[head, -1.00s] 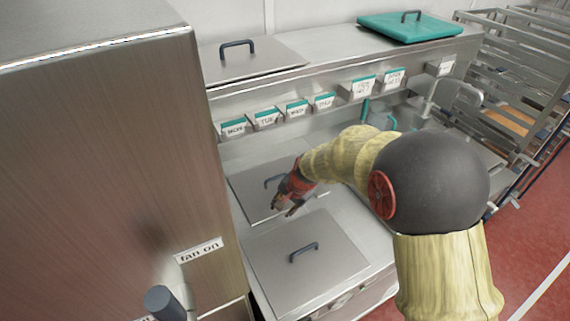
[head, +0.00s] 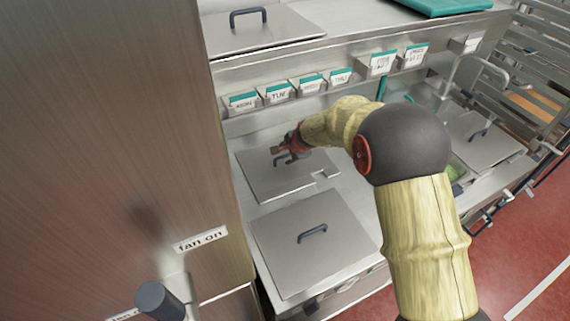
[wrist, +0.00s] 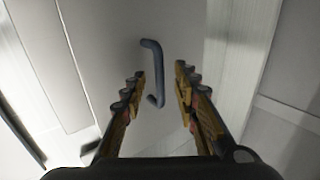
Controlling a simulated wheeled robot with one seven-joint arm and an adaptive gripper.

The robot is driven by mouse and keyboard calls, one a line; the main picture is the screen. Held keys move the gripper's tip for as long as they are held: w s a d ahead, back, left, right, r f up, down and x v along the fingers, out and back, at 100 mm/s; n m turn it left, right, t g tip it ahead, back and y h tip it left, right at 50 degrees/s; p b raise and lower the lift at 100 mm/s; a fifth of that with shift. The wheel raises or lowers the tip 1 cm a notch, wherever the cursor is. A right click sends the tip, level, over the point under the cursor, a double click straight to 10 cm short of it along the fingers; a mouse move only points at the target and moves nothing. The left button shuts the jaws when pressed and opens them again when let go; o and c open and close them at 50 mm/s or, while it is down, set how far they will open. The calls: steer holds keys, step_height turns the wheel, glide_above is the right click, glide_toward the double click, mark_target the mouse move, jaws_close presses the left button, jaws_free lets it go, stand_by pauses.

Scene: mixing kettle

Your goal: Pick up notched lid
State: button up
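The notched lid (head: 262,184) is a flat steel plate on the counter, with a cut-out at its right front edge and a dark blue bar handle (head: 279,161). My gripper (head: 283,150) is over this lid, close to the handle. In the wrist view the lid (wrist: 105,50) lies below, and its handle (wrist: 152,70) stands between and beyond the open fingers (wrist: 160,80). The fingers are apart with nothing held. I cannot tell how much height is left between fingertips and handle.
A second steel lid (head: 325,260) with a blue handle lies in front. Labelled boxes (head: 310,84) line the back ledge, below an upper lid (head: 262,30). A tall steel cabinet (head: 110,110) stands close on the left. Another lid (head: 480,138) lies at the right.

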steer(key=shift+w+a+f, duration=0.1)
steer(key=shift+w+f, duration=0.15)
steer(key=shift+f, duration=0.2)
steer(key=shift+c, duration=0.4)
jaws_close()
stand_by(0.5)
steer(key=shift+r, duration=0.1)
